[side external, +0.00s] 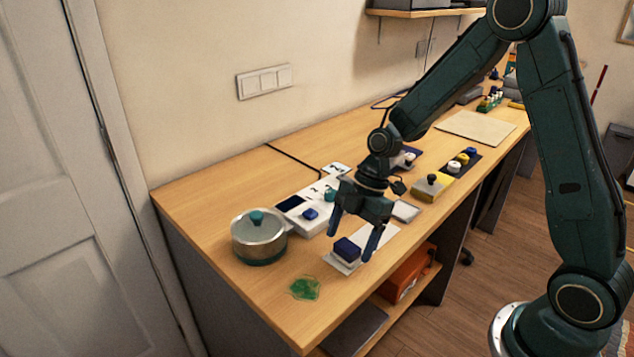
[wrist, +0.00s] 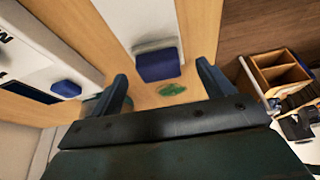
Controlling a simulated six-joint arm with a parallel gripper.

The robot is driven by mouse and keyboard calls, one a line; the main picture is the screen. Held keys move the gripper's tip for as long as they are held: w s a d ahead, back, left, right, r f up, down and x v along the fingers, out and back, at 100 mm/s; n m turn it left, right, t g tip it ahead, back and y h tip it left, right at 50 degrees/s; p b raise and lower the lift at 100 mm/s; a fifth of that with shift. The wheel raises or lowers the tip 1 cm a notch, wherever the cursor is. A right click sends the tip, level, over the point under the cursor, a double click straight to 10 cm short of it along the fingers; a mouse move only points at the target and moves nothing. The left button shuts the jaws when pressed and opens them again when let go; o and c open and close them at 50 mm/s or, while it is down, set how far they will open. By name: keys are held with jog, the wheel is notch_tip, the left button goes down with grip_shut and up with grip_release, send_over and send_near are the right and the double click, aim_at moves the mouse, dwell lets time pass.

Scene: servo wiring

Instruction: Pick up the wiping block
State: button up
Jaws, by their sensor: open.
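The wiping block (side external: 347,249) is a small dark blue block with a pale lower part. It rests on a white sheet (side external: 383,238) near the front edge of the table. In the wrist view the block (wrist: 158,65) appears upright in the gap between the fingers, a little beyond the fingertips. My gripper (side external: 351,244) points down over the block, open and empty, with one finger appearing on each side of it. The gripper's fingers also show in the wrist view (wrist: 162,75). No contact with the block is visible.
A green spill (side external: 305,287) lies on bare wood in front of the block. A lidded metal pot (side external: 258,238) stands to the left. A white box with a blue piece (side external: 309,214) is behind. A yellow block with a black knob (side external: 431,188) stands to the right.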

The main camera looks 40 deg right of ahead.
jog(key=shift+x, duration=1.15)
jog(key=c, duration=1.1)
